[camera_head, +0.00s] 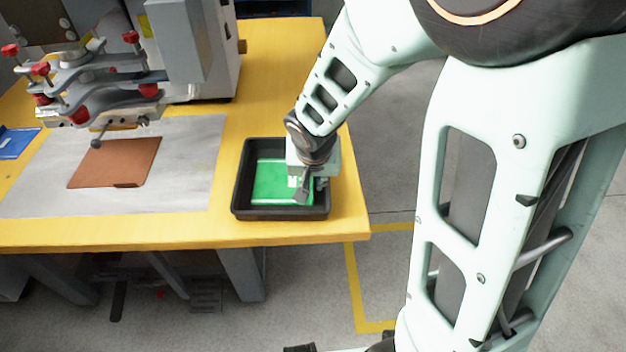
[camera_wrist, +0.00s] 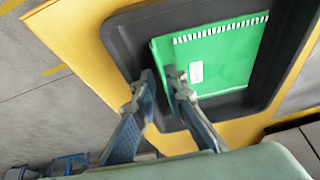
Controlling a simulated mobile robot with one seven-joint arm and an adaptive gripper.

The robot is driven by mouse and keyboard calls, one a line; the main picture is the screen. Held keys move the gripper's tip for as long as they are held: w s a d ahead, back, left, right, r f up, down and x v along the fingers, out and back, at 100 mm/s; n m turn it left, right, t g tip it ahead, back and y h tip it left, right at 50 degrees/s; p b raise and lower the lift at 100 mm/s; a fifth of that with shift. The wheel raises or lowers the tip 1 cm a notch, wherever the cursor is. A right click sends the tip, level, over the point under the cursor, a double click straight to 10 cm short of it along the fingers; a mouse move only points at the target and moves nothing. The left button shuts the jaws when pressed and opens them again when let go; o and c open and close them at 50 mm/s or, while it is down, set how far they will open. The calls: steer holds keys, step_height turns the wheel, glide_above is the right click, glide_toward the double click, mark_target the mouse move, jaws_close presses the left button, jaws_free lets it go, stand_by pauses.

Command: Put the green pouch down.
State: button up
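The green pouch (camera_head: 271,180) lies in the black tray (camera_head: 279,214) near the table's right end. In the wrist view the pouch (camera_wrist: 222,60) looks flat, with a row of white marks along its top edge and a small white label. My gripper (camera_head: 304,188) is over the tray's right part and hides some of the pouch. In the wrist view my gripper (camera_wrist: 161,76) has its fingertips a little apart at the pouch's left edge. One finger overlaps the pouch and the other is over the tray (camera_wrist: 122,42). I see no clear grip on the pouch.
The yellow table (camera_head: 180,232) carries a grey mat (camera_head: 195,165) with a brown sheet (camera_head: 115,163) on it. A machine with red knobs (camera_head: 95,80) stands behind, and a blue item (camera_head: 15,142) lies far left. The tray is close to the table's right edge.

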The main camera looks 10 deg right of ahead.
steer(key=p+v, duration=0.5)
steer(key=v, duration=0.5)
steer(key=shift+r, duration=0.1)
